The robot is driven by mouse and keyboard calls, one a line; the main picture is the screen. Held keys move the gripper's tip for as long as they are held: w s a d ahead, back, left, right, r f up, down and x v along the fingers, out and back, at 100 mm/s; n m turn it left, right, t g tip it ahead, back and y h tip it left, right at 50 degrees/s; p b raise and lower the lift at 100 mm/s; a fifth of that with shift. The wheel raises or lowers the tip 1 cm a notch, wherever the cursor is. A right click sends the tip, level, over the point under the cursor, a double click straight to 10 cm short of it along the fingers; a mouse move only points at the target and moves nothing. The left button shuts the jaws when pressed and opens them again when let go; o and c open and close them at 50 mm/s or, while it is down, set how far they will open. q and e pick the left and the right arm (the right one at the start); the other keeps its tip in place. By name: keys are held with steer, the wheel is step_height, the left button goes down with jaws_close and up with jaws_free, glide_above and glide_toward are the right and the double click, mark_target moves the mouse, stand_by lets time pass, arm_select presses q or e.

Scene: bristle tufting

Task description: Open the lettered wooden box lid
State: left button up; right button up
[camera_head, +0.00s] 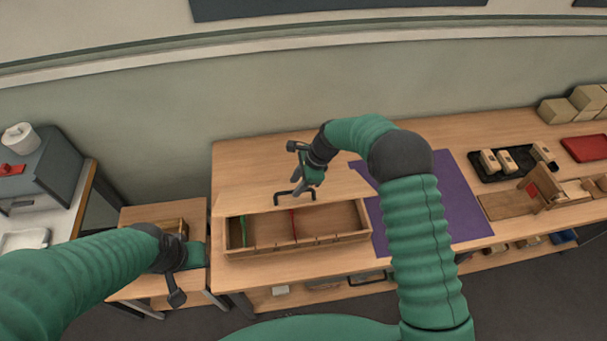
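A long open-topped wooden box (300,246) stands at the front of the wooden table, with a green and a red strip inside it. A flat wooden panel (245,197) of the table's colour covers its back edge and bears a black bar handle (282,196); I cannot tell whether this is the lid. No lettering can be made out. My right gripper (299,185) is just above the handle, pointing down; contact and finger opening are unclear. My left gripper (177,290) hangs low at the left in front of the small side table, its fingers unclear.
A small wooden box (172,225) sits on the side table (135,213), partly behind my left arm. A purple mat (460,205) lies right of the long box. A black tray (480,172) with wooden blocks and a red tray (585,148) are farther right.

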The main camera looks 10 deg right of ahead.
steer(key=b+v, duration=0.4)
steer(key=v, duration=1.2)
steer(key=shift+d, duration=0.1)
